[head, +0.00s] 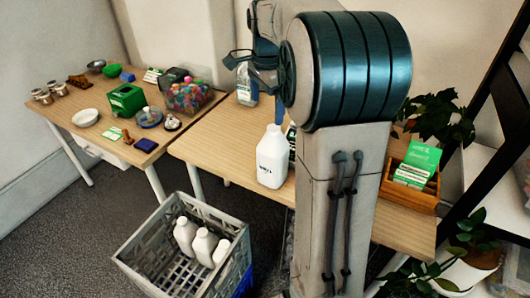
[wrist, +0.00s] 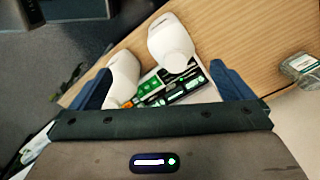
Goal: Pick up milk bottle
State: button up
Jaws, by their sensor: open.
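A white milk bottle (head: 272,160) stands upright on the wooden table in the head view, just left of my arm column. In the wrist view, one white bottle (wrist: 172,42) is between and beyond my fingers, and another white bottle (wrist: 122,78) is near the left finger. I cannot tell which is the bottle in the head view. My gripper (head: 249,60) is raised above the table, partly hidden by my arm. In the wrist view my gripper (wrist: 160,72) is open, its blue fingers wide apart, with nothing held.
A grey crate (head: 150,248) with several white bottles stands on the floor. Green-and-white labelled items (wrist: 175,88) lie near the bottles. A clear bottle (head: 246,85) is behind my gripper. A wooden box with green cards (head: 412,170) stands right; a cluttered second table (head: 62,112) is left.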

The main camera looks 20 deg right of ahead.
aim_at(273, 136)
jog(key=w+d+m, duration=0.1)
jog(key=w+d+f+m, duration=0.2)
jog(key=shift+d, duration=0.25)
notch_tip(273, 136, down, 8)
jog(key=shift+r+b, duration=0.2)
jog(key=shift+b, duration=0.25)
jog(key=shift+w+d+f, duration=0.1)
jog(key=shift+f, duration=1.25)
jog(key=shift+w+d+f, duration=0.1)
jog(key=shift+f, duration=1.25)
jog(key=c, duration=1.1)
